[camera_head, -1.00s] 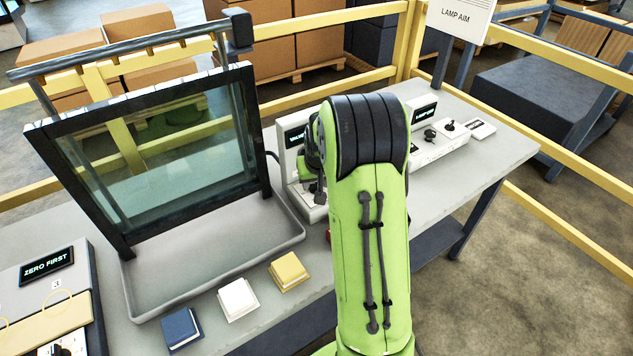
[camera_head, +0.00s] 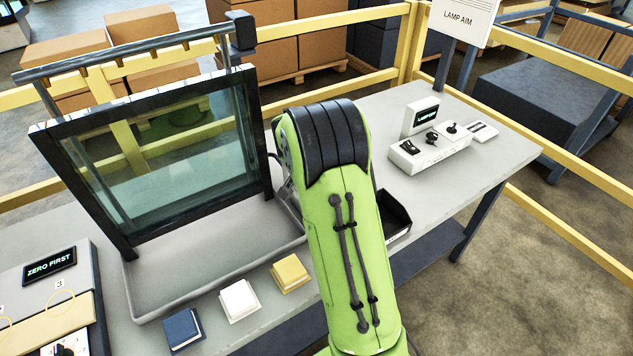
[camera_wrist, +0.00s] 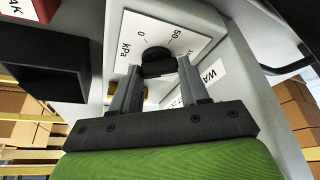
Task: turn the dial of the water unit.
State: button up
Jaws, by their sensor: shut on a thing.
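The water unit (camera_wrist: 218,60) fills the middle of the wrist view as a pale box, with a label partly reading "WA". Its white scale plate (camera_wrist: 128,49) carries the marks 0, 50 and kPa. The dial (camera_wrist: 156,56) is a black round knob on that plate. My gripper (camera_wrist: 157,70) has a finger on each side of the dial and is shut on it. The dial's pointer cannot be made out. In the head view my green arm hides the gripper and most or all of the water unit.
A glass pane in a dark frame (camera_head: 262,150) stands in a grey tray (camera_head: 136,300) left of my arm. A lamp control box (camera_head: 432,152) and an open black bin (camera_head: 396,222) are to the right.

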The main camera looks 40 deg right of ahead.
dwell(0.4)
jog(key=o, duration=1.1)
jog(key=shift+c, duration=0.2)
jog(key=p+v, duration=0.3)
jog(key=v, duration=1.2)
jog(key=shift+a+r+p, duration=0.25)
jog(key=shift+r+p, duration=0.1)
jog(key=shift+p, duration=0.05)
